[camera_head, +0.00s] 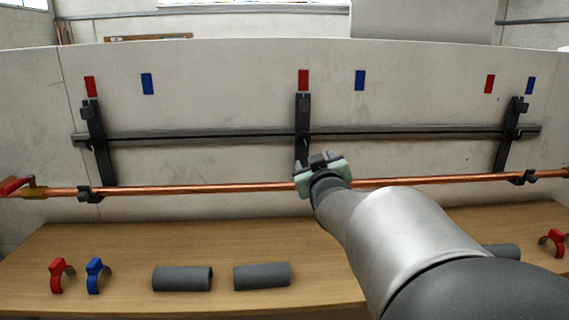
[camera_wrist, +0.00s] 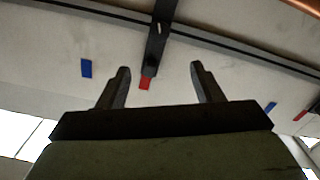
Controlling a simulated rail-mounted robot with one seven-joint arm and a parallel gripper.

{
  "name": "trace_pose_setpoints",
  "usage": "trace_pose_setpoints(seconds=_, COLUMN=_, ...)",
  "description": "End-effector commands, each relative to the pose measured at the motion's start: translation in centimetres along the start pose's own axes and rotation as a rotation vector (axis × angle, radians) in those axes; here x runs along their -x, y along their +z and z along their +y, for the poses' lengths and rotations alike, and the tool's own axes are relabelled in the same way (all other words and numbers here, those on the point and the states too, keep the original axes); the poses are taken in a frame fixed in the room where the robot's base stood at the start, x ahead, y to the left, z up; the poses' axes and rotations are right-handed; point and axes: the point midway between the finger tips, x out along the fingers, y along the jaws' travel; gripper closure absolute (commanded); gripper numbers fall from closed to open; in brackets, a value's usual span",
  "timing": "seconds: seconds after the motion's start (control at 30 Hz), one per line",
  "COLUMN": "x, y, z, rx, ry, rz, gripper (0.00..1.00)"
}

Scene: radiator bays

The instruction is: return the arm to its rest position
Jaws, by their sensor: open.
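My gripper (camera_head: 319,158) is raised in front of the wall, near the middle bracket and just above the copper pipe in the head view. My grey arm comes in from the lower right. In the wrist view, my gripper (camera_wrist: 160,80) has its two dark fingers spread apart with nothing between them. The middle bracket (camera_wrist: 158,40) and a red marker (camera_wrist: 145,83) on the wall show beyond the fingers. I cannot tell from the head view how far the gripper stands from the pipe.
A copper pipe (camera_head: 220,188) runs along the wall (camera_head: 220,110) below a dark rail (camera_head: 200,137). On the wooden bench (camera_head: 130,245) lie a red clip (camera_head: 57,276), a blue clip (camera_head: 96,276) and grey sleeves (camera_head: 182,279). Another red clip (camera_head: 553,242) is at right. A red-handled valve (camera_head: 18,186) is at left.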

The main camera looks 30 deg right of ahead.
Motion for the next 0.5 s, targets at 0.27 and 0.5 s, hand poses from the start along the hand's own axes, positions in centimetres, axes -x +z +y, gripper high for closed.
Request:
trace_pose_setpoints(seconds=0.27, x=-0.01, y=0.02, z=0.01, rx=0.0, ry=0.0, rz=-0.001, gripper=0.4)
trace_pose_setpoints(seconds=0.5, x=0.11, y=-0.05, z=-0.52, rx=-0.006, ry=-0.014, rz=-0.021, gripper=0.4)
